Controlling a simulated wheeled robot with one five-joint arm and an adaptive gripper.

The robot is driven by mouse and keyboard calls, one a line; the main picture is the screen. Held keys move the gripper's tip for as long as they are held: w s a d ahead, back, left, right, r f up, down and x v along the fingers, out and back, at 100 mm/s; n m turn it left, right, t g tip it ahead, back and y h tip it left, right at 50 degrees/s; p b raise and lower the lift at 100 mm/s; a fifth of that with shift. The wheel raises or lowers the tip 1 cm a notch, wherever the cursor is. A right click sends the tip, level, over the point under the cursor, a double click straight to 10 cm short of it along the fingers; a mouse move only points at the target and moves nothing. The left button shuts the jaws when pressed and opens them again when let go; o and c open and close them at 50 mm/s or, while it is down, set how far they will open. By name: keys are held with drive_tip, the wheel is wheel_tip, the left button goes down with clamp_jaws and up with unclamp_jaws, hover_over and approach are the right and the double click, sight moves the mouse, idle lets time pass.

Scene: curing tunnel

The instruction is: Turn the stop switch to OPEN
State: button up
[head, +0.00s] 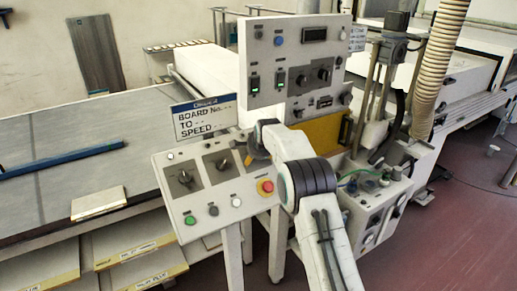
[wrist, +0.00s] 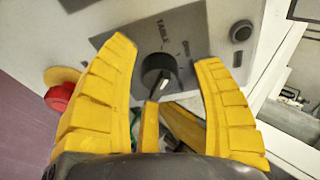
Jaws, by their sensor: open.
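A black rotary knob (wrist: 158,72) with a pale pointer mark sits on a dark grey plate in the wrist view. Beside it is the word TABLE and a second, smaller word that I cannot read clearly. I cannot tell from its lettering whether this is the stop switch. My gripper (wrist: 166,52) is open, with its yellow fingers on either side of the knob; contact cannot be told. In the head view my gripper (head: 249,157) is over the right part of the sloping control panel (head: 212,217), by a dark-plated knob (head: 222,164).
A red mushroom button (head: 266,186) on yellow is close to my gripper; it also shows in the wrist view (wrist: 62,96). Another knob (head: 185,177) and several buttons are on the panel. A sign (head: 205,117) and an upright control box (head: 293,62) stand behind.

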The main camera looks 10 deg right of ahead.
drive_tip(key=v, duration=1.1)
drive_tip(key=shift+s, duration=0.1)
